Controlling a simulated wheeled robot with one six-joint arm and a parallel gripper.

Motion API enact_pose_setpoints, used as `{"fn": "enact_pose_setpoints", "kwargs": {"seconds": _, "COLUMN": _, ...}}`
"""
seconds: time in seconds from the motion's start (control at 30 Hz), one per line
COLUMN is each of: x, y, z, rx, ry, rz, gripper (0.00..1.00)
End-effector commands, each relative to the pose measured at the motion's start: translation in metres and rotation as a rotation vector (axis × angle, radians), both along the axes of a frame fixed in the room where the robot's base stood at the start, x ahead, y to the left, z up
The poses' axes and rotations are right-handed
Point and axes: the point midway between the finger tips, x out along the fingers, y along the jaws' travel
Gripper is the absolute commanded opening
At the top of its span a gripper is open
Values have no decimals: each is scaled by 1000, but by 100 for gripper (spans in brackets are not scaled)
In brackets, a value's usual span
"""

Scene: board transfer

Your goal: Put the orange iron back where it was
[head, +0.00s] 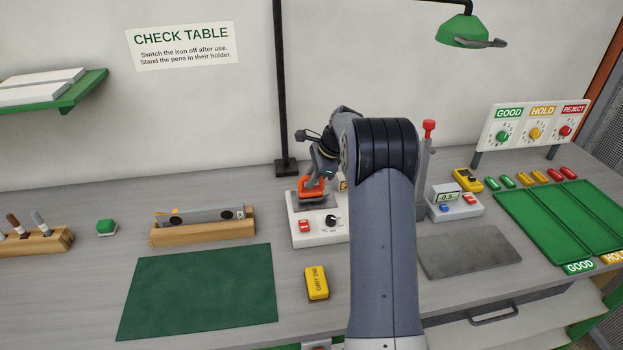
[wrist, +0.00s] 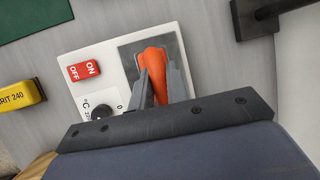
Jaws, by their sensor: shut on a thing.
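The orange iron (head: 313,186) is at the white iron station (head: 303,236), over its grey metal plate. In the wrist view the orange iron (wrist: 153,62) stands between my gripper's fingers, above the grey plate (wrist: 131,54). My gripper (wrist: 159,85) is shut on it. In the head view my gripper (head: 318,180) reaches down to the station from behind my arm. I cannot tell whether the iron touches the plate. The station has a red ON/OFF switch (wrist: 84,70) and a black dial (wrist: 101,111). My arm hides the station's right part in the head view.
A yellow grit block (head: 317,283) lies in front of the station. A wooden rack (head: 203,233) with a grey level and a green mat (head: 200,287) are to the left. A black post (head: 281,90) stands behind. A gauge with a red knob (head: 429,127) is to the right.

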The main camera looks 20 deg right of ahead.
Motion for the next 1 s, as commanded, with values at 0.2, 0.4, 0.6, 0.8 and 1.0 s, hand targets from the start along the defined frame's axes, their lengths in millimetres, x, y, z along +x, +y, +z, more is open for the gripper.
{"fn": "enact_pose_setpoints", "kwargs": {"seconds": 0.2, "x": 0, "y": 0, "z": -6, "rx": -1, "ry": -3, "rz": 0, "gripper": 0}}
{"fn": "enact_pose_setpoints", "kwargs": {"seconds": 0.4, "x": 0, "y": 0, "z": -9, "rx": 0, "ry": -2, "rz": 0, "gripper": 0}}
{"fn": "enact_pose_setpoints", "kwargs": {"seconds": 0.6, "x": 0, "y": 0, "z": -9, "rx": 0, "ry": -1, "rz": 0, "gripper": 31}}
{"fn": "enact_pose_setpoints", "kwargs": {"seconds": 0.8, "x": 0, "y": 0, "z": -9, "rx": -1, "ry": -1, "rz": -1, "gripper": 37}}
{"fn": "enact_pose_setpoints", "kwargs": {"seconds": 1.0, "x": 0, "y": -1, "z": -4, "rx": -2, "ry": -3, "rz": 0, "gripper": 37}}
